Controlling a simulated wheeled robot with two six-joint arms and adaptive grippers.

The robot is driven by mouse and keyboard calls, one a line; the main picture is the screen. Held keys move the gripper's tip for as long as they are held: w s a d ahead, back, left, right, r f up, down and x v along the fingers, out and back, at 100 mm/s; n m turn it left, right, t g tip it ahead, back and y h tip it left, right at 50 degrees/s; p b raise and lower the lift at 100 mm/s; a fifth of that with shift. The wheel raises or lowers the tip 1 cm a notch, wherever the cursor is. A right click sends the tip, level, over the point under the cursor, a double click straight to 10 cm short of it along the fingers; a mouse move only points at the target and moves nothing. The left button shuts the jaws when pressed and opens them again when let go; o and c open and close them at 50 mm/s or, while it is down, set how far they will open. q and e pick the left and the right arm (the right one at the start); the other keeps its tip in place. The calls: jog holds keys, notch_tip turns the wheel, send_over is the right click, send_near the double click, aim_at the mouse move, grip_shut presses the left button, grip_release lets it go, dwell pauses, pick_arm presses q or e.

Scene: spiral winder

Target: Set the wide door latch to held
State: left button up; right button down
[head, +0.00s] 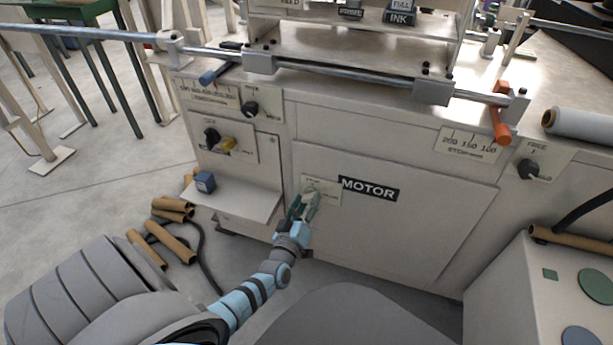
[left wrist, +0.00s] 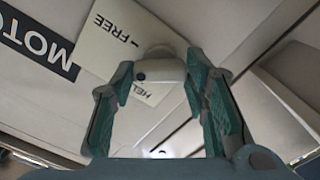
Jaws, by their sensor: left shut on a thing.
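The wide door (head: 400,215) is the cream panel marked MOTOR on the machine's front, and it sits flush. Its latch (left wrist: 160,68) is a pale rounded knob with a dark dot, over a cream label (left wrist: 118,42) reading FREE and, partly covered, HEL. In the head view the gripper hides most of the latch. I cannot tell for certain which mark the latch points at. My right gripper is not in view.
Several cardboard tubes (head: 170,240) lie on the floor. An orange lever (head: 501,125) hangs from the rail at upper right. A pale cabinet (head: 520,290) stands at lower right.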

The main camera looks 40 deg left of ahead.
pick_arm(q)
jog(key=n, duration=0.2)
jog(key=shift+n, duration=0.4)
jog(key=shift+n+b, duration=0.35)
jog(key=shift+n, duration=0.15)
jog(key=shift+f+n, duration=0.1)
jog(key=shift+n, duration=0.8)
jog(key=shift+n+b, duration=0.75)
jog(key=shift+n, duration=1.75)
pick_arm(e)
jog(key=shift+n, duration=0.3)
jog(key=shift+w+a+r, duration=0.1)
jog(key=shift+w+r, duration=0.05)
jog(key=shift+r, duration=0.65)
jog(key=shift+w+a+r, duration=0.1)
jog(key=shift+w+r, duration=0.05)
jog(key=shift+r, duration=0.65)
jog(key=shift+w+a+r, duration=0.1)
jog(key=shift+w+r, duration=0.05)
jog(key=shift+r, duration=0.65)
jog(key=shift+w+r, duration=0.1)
pick_arm(q)
jog(key=o, duration=1.1)
jog(key=shift+o, duration=0.2)
